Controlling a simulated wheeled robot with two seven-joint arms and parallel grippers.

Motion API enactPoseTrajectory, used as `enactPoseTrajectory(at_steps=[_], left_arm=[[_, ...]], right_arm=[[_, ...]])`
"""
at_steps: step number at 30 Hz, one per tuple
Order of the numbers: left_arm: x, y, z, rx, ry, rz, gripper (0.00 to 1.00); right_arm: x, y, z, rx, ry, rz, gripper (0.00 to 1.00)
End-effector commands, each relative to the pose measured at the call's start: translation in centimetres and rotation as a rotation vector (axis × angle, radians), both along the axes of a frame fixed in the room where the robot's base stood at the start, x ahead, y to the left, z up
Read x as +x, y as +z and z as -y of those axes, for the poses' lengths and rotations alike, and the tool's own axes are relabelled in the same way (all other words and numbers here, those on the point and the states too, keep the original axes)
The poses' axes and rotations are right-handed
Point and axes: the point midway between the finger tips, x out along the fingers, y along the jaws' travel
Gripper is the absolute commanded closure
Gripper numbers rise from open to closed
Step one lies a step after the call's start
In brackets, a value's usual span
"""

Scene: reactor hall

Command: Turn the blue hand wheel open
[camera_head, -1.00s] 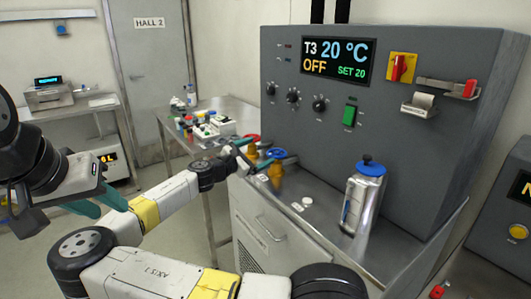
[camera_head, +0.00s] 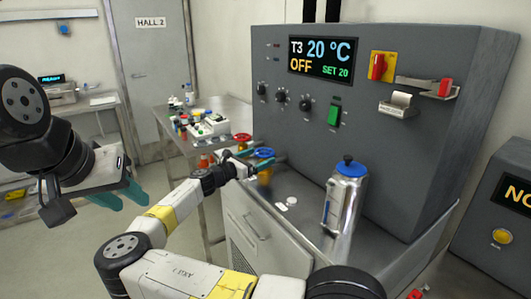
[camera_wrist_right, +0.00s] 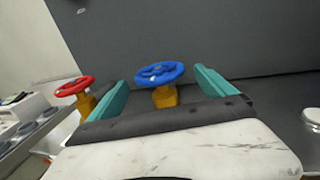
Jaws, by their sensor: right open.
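The blue hand wheel (camera_head: 264,153) sits on a brass-coloured valve on the steel bench top, in front of the grey cabinet. It also shows in the right wrist view (camera_wrist_right: 160,73), near the middle. My right gripper (camera_wrist_right: 160,92) is open, with one teal finger on each side of the blue wheel. A gap shows between the wheel and each finger there. In the head view my right gripper (camera_head: 262,164) is at the wheel and partly covers its valve. My left gripper (camera_head: 123,196) is open and empty at the left, away from the bench.
A red hand wheel (camera_head: 242,137) on a similar valve stands just left of the blue one. A steel canister (camera_head: 345,200) with a blue cap stands to the right on the bench. A side table (camera_head: 165,117) with small items is behind left.

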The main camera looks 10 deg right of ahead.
Motion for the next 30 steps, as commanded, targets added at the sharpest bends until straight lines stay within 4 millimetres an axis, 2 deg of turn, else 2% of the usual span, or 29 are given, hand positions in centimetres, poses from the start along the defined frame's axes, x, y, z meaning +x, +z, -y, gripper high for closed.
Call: enactPoseTrajectory(at_steps=[4, 10, 15, 23, 30], left_arm=[[0.0, 0.0, 0.0, 0.000, 0.000, 0.000, 0.64], [0.0, 0.0, 0.0, 0.000, 0.000, 0.000, 0.64], [0.0, 0.0, 0.0, 0.000, 0.000, 0.000, 0.64], [0.0, 0.0, 0.0, 0.000, 0.000, 0.000, 0.64], [0.0, 0.0, 0.0, 0.000, 0.000, 0.000, 0.64]], right_arm=[[1.2, 0.0, 2.3, 0.000, -0.004, 0.000, 0.06], [2.7, 0.0, 4.7, 0.001, -0.003, 0.002, 0.06], [3.3, 0.0, 5.6, 0.002, 0.000, 0.001, 0.06], [3.4, 0.0, 5.7, 0.002, 0.000, 0.002, 0.06], [3.3, 0.0, 5.7, 0.002, 0.000, 0.002, 0.53]])
